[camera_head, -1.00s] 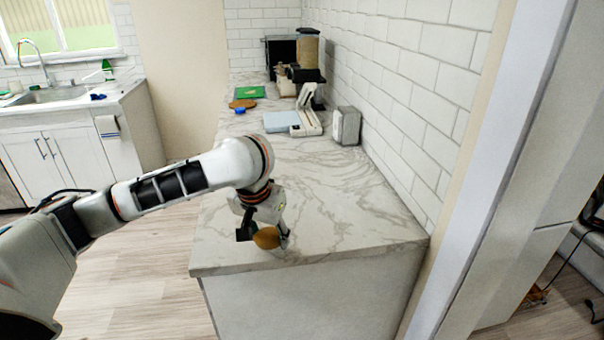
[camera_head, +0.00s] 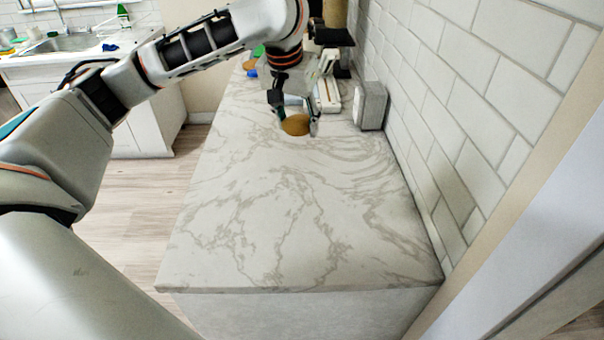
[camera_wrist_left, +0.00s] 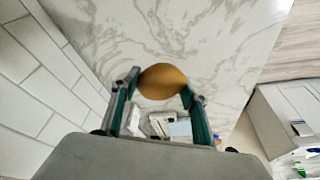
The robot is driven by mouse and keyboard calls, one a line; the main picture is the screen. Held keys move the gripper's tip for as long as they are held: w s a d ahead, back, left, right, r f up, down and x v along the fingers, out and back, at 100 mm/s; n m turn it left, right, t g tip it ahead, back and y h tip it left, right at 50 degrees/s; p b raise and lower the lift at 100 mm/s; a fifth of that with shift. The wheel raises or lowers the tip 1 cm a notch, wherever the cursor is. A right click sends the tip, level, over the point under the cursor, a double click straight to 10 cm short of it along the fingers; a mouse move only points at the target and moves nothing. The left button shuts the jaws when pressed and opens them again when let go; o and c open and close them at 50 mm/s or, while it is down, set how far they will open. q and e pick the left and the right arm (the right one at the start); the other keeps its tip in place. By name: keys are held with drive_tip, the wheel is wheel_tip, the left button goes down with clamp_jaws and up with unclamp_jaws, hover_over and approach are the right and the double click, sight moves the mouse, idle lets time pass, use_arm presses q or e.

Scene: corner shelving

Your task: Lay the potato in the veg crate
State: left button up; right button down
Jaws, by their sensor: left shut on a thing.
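The potato (camera_head: 296,125) is a brown oval held between the fingers of my left gripper (camera_head: 294,122), over the far part of the marble counter. In the left wrist view the potato (camera_wrist_left: 162,81) sits between the two green-padded fingertips (camera_wrist_left: 160,88), with the marble behind it. My left gripper is shut on it. I cannot tell how high it is above the counter. No veg crate shows in either view. My right gripper is not in view.
The marble counter (camera_head: 280,210) is bare in front of the gripper. A grey box (camera_head: 371,105) stands by the tiled wall (camera_head: 480,100). A white device (camera_head: 328,94) lies behind the gripper. A sink counter (camera_head: 62,45) is at the far left.

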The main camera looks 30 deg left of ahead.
sight(300, 189)
use_arm(q)
wheel_tip(300, 189, down, 18)
drive_tip(key=shift+f, duration=0.1)
idle(0.4)
drive_tip(key=o, duration=1.2)
drive_tip(key=shift+f, duration=0.1)
